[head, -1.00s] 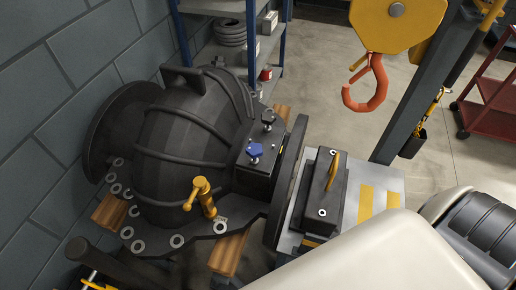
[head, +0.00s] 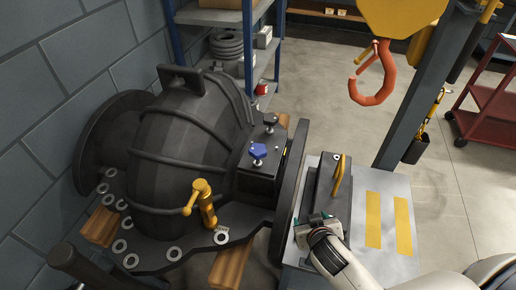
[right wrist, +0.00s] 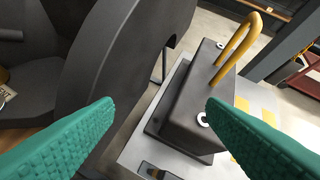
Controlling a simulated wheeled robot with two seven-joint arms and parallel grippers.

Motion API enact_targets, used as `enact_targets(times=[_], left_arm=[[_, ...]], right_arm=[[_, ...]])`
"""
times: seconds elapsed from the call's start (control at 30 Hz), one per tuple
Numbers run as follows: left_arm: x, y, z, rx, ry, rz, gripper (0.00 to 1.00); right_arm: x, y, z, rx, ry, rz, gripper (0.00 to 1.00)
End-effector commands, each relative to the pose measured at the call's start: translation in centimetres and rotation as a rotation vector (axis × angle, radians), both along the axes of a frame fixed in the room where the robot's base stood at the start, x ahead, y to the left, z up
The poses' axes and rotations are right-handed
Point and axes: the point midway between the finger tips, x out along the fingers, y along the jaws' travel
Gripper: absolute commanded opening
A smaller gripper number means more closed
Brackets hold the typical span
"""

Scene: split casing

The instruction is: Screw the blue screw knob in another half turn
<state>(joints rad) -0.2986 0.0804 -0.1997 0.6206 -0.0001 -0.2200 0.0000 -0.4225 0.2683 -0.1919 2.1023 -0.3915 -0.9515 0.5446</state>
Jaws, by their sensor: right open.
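The blue screw knob (head: 258,151) stands on the dark block on the side of the black casing (head: 185,135) in the head view. A black knob (head: 270,120) stands just behind it. My right gripper (head: 318,220) is at the casing's right, low over the metal table and in front of the black box with the yellow handle. The blue knob is not in the wrist view. My left gripper is not in view.
The black box (head: 322,185) with a yellow handle stands on the metal table (head: 390,255). A yellow valve handle (head: 203,203) rises from the casing flange. An orange crane hook (head: 372,85) hangs behind. Loose washers (head: 173,253) lie along the flange.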

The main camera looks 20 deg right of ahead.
Motion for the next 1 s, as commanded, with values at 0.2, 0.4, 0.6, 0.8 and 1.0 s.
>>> enact_targets(times=[0.2, 0.4, 0.6, 0.8, 1.0], left_arm=[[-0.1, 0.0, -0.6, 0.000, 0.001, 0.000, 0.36], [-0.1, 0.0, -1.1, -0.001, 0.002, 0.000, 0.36], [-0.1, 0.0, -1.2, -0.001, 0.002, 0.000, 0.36], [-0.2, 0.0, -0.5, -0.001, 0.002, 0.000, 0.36], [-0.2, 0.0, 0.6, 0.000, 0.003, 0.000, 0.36]], right_arm=[[6.8, -0.3, 6.3, 0.023, -0.439, 0.076, 0.66], [10.1, 3.2, 10.9, 0.143, -0.702, 0.355, 0.66], [10.4, 5.4, 11.5, 0.219, -0.722, 0.523, 0.66], [11.8, 6.1, 11.8, 0.229, -0.721, 0.536, 0.66], [15.5, 7.3, 12.0, 0.228, -0.723, 0.535, 0.66]])
